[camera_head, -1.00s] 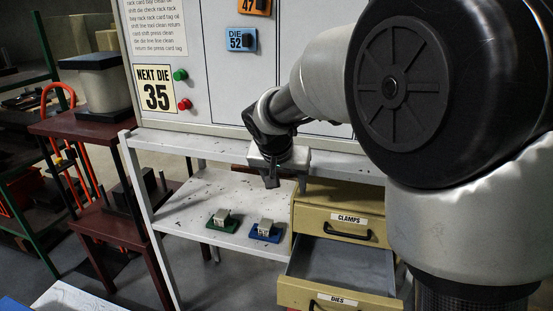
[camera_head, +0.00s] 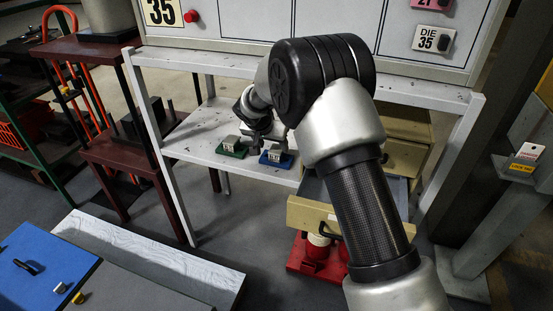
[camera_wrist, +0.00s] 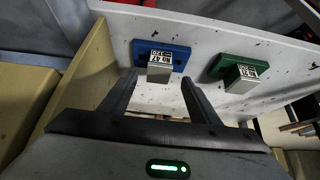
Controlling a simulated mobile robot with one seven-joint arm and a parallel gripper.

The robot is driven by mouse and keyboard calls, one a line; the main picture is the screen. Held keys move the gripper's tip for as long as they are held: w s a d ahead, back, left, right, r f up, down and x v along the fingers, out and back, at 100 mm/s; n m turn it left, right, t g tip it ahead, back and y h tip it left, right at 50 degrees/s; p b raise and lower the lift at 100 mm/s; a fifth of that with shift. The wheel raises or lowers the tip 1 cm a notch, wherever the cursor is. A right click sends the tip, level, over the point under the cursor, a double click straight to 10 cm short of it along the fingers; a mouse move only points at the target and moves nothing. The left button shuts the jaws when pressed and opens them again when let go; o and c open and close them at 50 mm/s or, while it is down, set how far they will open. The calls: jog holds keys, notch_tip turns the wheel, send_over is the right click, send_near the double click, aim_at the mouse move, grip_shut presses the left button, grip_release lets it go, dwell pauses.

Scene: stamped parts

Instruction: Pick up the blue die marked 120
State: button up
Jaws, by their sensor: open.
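The blue die (camera_head: 276,158) sits on the white shelf in the head view, a metal block on a blue base. It also shows in the wrist view (camera_wrist: 178,53), where its small upside-down label seems to include 120. A similar die on a green base (camera_head: 233,152) sits to its left in the head view and to its right in the wrist view (camera_wrist: 228,66). My gripper (camera_wrist: 158,80) is open and empty, its two fingers pointing toward the blue die, whose block shows between the fingertips. I cannot tell the exact distance.
The white shelf (camera_head: 205,130) has free space left of the dies. A yellow drawer cabinet (camera_head: 405,155) stands right of them, with an open drawer (camera_head: 312,216) below. A white board (camera_head: 330,25) rises behind. A shelf post (camera_head: 158,150) stands at the left.

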aim_at(276, 148)
jog(key=shift+b+x, duration=0.5)
jog(key=shift+x, duration=2.6)
jog(key=shift+w+d+r, duration=0.1)
jog(key=shift+d+r, duration=0.05)
jog(key=shift+r, duration=0.05)
jog(key=shift+c, duration=0.4)
grip_shut()
jog(key=shift+w+r, duration=0.1)
jog(key=shift+r, duration=0.05)
